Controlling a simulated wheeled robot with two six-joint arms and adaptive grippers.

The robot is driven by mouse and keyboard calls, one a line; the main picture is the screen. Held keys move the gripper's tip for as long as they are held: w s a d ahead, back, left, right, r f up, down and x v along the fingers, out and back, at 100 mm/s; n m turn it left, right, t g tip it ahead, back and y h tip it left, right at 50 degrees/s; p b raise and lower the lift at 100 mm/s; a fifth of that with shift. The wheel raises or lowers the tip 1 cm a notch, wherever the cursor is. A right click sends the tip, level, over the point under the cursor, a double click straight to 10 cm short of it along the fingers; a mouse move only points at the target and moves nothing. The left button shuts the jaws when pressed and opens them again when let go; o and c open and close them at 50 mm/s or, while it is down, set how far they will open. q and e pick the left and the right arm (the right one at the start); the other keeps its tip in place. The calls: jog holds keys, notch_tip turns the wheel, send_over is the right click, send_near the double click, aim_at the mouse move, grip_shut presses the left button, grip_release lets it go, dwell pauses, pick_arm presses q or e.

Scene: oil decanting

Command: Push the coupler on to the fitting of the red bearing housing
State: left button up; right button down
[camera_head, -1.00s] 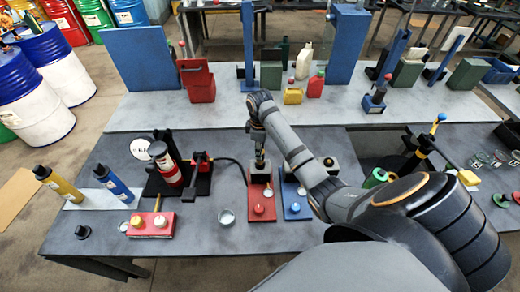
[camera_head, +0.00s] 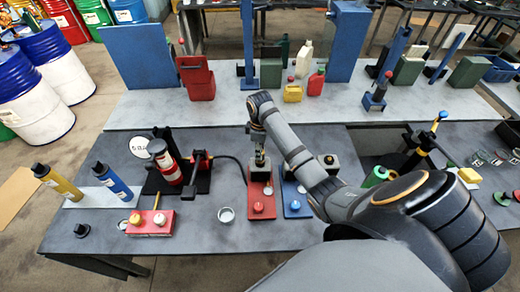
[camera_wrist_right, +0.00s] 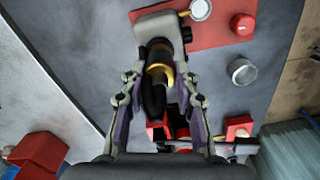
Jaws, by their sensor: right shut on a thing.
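The red bearing housing is a grey block (camera_wrist_right: 152,24) on a red base plate (camera_head: 262,190), which carries a pale gauge face and a red knob. My right gripper (camera_head: 258,152) points down over the far end of this plate. In the right wrist view, its fingers (camera_wrist_right: 161,90) are closed around the dark coupler (camera_wrist_right: 154,94), with a brass ring (camera_wrist_right: 160,74) beyond it. The coupler lines up with the housing block and appears to be at it. The fitting is hidden, so I cannot tell whether the coupler is seated. My left gripper is out of view.
A blue base plate (camera_head: 296,205) stands just right of the red one. A black hose (camera_head: 230,162) runs left to the red grease pump (camera_head: 168,168). A small metal cup (camera_head: 226,214) and a red box with knobs (camera_head: 150,222) are nearby. The front left table is partly clear.

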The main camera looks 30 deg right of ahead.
jog(key=shift+f, duration=0.1)
jog(key=c, duration=0.9)
grip_release()
